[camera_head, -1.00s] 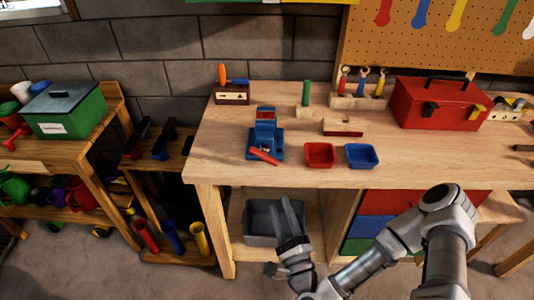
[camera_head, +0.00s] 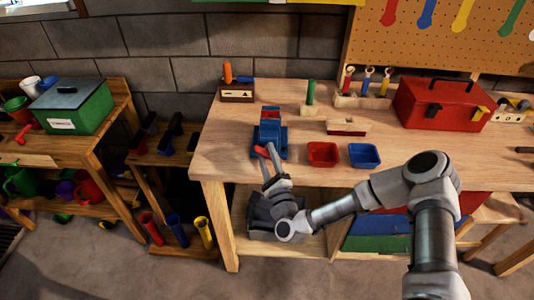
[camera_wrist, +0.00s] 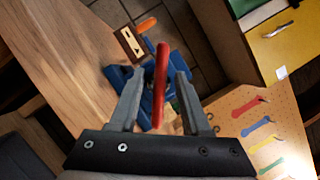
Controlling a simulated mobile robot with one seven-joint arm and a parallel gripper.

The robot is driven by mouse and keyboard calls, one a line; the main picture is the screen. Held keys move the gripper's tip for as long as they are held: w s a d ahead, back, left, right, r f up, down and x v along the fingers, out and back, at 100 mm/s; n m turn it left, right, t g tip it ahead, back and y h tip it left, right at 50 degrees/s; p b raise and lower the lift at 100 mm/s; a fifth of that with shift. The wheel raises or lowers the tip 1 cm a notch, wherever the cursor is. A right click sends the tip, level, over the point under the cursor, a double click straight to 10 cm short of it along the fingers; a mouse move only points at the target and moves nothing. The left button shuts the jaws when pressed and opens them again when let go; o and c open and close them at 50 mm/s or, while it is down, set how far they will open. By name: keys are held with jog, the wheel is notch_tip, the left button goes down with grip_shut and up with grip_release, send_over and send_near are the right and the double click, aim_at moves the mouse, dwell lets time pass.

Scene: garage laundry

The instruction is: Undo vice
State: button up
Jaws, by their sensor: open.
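The blue vice (camera_head: 270,132) stands on the workbench near its front left corner. Its red handle (camera_head: 262,151) sticks out at the front. My gripper (camera_head: 267,160) is at the handle, at the bench's front edge. In the wrist view the red handle (camera_wrist: 161,82) runs between the two fingers of my gripper (camera_wrist: 157,88), with gaps on both sides. The jaws are open and not closed on it. The vice body (camera_wrist: 150,92) shows behind the handle, partly hidden by the fingers.
A red tray (camera_head: 322,154) and a blue tray (camera_head: 364,156) sit right of the vice. A wooden block with an orange-handled tool (camera_head: 237,93) stands behind it. A red toolbox (camera_head: 441,103) is at the back right. A grey bin (camera_head: 262,214) sits under the bench.

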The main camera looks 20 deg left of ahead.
jog(key=shift+w+a, duration=0.1)
jog(key=shift+w, duration=0.05)
grip_shut()
jog(key=shift+n, duration=0.4)
